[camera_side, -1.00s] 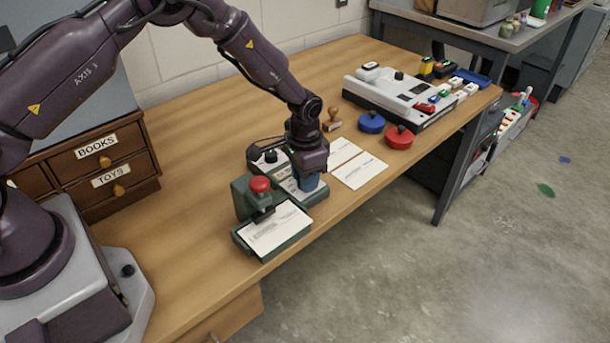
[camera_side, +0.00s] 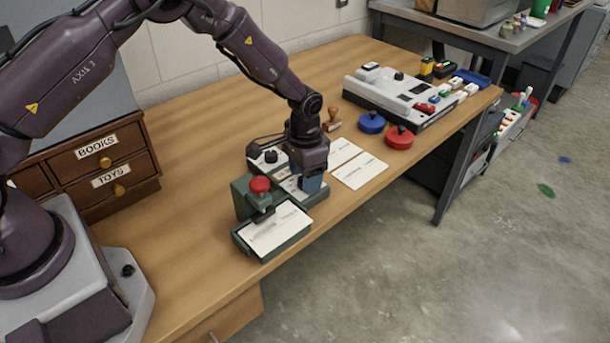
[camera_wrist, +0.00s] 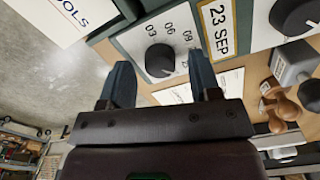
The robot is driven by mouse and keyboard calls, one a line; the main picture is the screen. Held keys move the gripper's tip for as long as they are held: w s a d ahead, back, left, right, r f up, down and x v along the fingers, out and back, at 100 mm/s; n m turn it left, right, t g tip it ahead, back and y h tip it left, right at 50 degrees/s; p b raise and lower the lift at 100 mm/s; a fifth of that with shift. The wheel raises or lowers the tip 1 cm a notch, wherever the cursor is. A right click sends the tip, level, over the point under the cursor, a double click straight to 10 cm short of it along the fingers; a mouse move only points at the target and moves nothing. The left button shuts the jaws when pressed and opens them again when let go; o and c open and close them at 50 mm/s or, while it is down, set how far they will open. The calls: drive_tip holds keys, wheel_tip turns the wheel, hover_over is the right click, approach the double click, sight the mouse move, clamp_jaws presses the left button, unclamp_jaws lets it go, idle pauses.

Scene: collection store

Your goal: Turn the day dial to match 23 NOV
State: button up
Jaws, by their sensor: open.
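The date device (camera_side: 317,197) is a green-edged box with a pale panel near the table's front edge. In the wrist view its black day dial (camera_wrist: 160,60) is ringed by numbers, among them 03, 06 and 09. A yellow-framed plate (camera_wrist: 219,26) beside it reads 23 SEP. A second black knob (camera_wrist: 295,14) sits beyond the plate. My gripper (camera_wrist: 158,66) is open, its two blue fingers on either side of the dial in that view. Whether they touch it I cannot tell. In the side view my gripper (camera_side: 311,184) hides the dial.
A green press (camera_side: 242,198) with a red knob and a card stands close in front. White cards (camera_side: 359,171), a wooden stamp (camera_side: 332,120), and blue (camera_side: 371,122) and red (camera_side: 399,138) round pieces lie beyond. A white console (camera_side: 402,95) stands farther back.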

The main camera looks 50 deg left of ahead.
sight(294, 192)
wheel_tip(294, 192, up, 12)
drive_tip(key=shift+r, duration=0.15)
idle(0.4)
drive_tip(key=s+a+r+n+t, duration=0.1)
drive_tip(key=s+r+t, duration=0.1)
drive_tip(key=s+r, duration=0.4)
drive_tip(key=s+a+r+n+t, duration=0.1)
drive_tip(key=s+r, duration=0.5)
drive_tip(key=s, duration=0.6)
drive_tip(key=s+a+r+n+t, duration=0.1)
drive_tip(key=s+r+t, duration=0.1)
drive_tip(key=s+r, duration=0.4)
drive_tip(key=s, duration=0.3)
drive_tip(key=shift+s+a+r+t, duration=0.2)
drive_tip(key=shift+s+r+t, duration=0.1)
drive_tip(key=shift+r, duration=0.1)
